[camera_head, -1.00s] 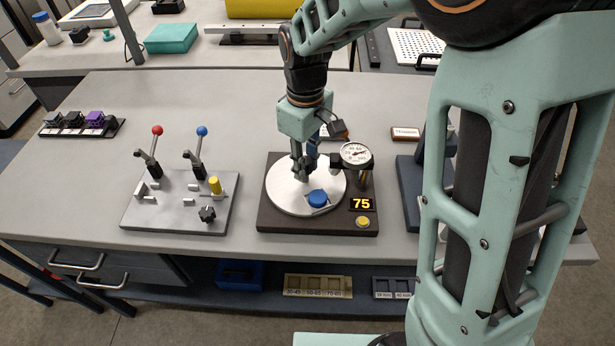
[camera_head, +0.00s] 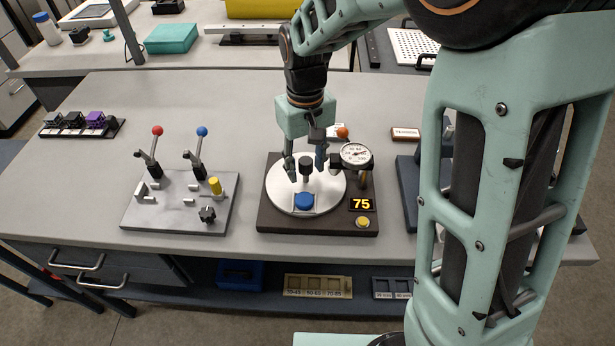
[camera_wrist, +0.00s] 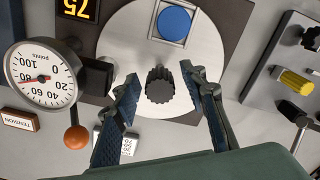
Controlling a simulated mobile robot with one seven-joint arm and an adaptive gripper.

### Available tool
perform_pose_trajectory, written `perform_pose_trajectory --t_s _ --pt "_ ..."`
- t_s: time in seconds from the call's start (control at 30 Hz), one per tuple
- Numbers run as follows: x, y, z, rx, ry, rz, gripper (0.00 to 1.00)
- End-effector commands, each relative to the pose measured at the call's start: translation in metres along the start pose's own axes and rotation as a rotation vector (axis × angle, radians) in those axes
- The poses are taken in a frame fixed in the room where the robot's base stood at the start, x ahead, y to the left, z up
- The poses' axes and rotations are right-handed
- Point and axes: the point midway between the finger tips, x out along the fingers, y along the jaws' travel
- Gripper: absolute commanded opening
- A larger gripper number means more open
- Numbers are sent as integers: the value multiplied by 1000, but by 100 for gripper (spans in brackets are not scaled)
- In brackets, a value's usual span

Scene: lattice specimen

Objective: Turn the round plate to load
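The round plate (camera_head: 281,196) is a white disc on a dark base on the bench. A dark ribbed knob (camera_head: 306,166) stands at its centre; the knob also shows in the wrist view (camera_wrist: 159,85). A blue round piece (camera_head: 304,201) sits in a square frame near the plate's front edge, and shows in the wrist view (camera_wrist: 174,22). My gripper (camera_head: 305,172) is over the plate with a finger on each side of the knob. In the wrist view my gripper (camera_wrist: 160,88) is open, with gaps between both fingers and the knob.
A dial gauge (camera_head: 355,155) with an orange ball lever (camera_head: 343,132) stands close at the plate's right. A display (camera_head: 362,204) reads 75, above a yellow button (camera_head: 363,222). A lever panel (camera_head: 172,214) lies to the left, with bare bench between.

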Motion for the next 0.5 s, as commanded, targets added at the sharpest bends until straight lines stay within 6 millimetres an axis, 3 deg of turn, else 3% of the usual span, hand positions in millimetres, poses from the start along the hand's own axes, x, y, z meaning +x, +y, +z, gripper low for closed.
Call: perform_pose_trajectory --t_s 0.17,0.5 --pt "-8 0 0 0 1 0 39" --pt "-50 0 0 0 1 0 39"
